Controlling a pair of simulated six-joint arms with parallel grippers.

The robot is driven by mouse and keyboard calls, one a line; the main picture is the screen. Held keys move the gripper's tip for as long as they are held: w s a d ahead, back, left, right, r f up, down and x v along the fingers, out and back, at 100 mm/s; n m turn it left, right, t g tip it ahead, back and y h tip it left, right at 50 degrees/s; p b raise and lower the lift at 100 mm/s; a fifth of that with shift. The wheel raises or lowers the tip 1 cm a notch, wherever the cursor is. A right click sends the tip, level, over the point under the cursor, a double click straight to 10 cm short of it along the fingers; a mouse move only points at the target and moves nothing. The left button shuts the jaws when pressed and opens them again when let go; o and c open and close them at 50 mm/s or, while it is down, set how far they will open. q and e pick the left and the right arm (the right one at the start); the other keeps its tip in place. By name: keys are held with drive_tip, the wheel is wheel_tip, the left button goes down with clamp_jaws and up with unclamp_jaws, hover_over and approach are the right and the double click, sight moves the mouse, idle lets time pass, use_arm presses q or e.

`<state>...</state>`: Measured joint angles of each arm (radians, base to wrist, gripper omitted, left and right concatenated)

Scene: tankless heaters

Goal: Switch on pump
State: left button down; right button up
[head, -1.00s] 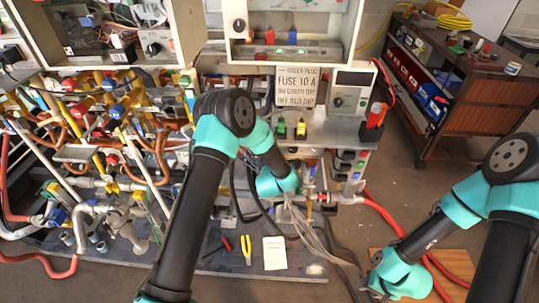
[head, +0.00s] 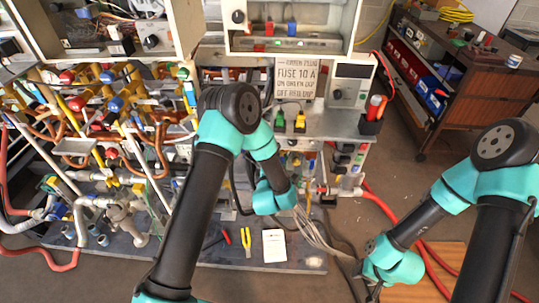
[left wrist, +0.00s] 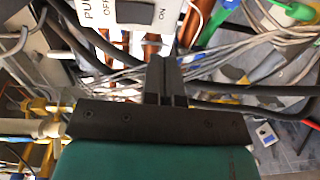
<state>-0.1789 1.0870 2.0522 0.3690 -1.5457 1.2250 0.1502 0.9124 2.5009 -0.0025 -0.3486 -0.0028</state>
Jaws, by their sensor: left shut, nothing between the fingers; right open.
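In the left wrist view, a white panel (left wrist: 188,8) is cut off at the top edge. It carries the letters "PU", the words OFF and ON, and a black rocker switch (left wrist: 135,12) between them. My left gripper (left wrist: 167,62) is shut and empty, its fingertips just below the panel; I cannot tell whether they touch it. In the head view the left fingers are hidden behind my teal wrist, and the pump switch cannot be made out. My right gripper (head: 371,291) is low at the right, only partly visible, open, and away from the panel.
Dense pipes and valves (head: 120,130) fill the left. A fuse sign (head: 298,78) stands on the middle shelf. Loose grey cables (head: 318,235) hang near my left wrist. Pliers (head: 246,240) and a paper (head: 274,246) lie on the base board. A wooden cart (head: 480,90) stands at right.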

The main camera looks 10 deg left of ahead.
use_arm(q)
drive_tip(key=s, duration=0.3)
drive_tip(key=s+d, duration=0.1)
drive_tip(key=s, duration=0.1)
drive_tip(key=shift+f, duration=0.3)
drive_tip(key=shift+a, duration=0.1)
drive_tip(key=s+a+f+m+g+h, duration=0.4)
drive_tip(key=s+f+m+g, duration=0.4)
drive_tip(key=f+m, duration=0.15)
drive_tip(key=s+a+f+m+g+h, duration=0.1)
drive_tip(key=s+m+g, duration=0.3)
drive_tip(key=s, duration=0.4)
drive_tip(key=s+a+f+m+g+h, duration=0.1)
drive_tip(key=s+m+g, duration=0.3)
drive_tip(key=s, duration=0.4)
drive_tip(key=shift+s+a+f+m+h, duration=0.2)
drive_tip(key=shift+a+f+m+h, duration=0.15)
drive_tip(key=shift+a+h, duration=0.2)
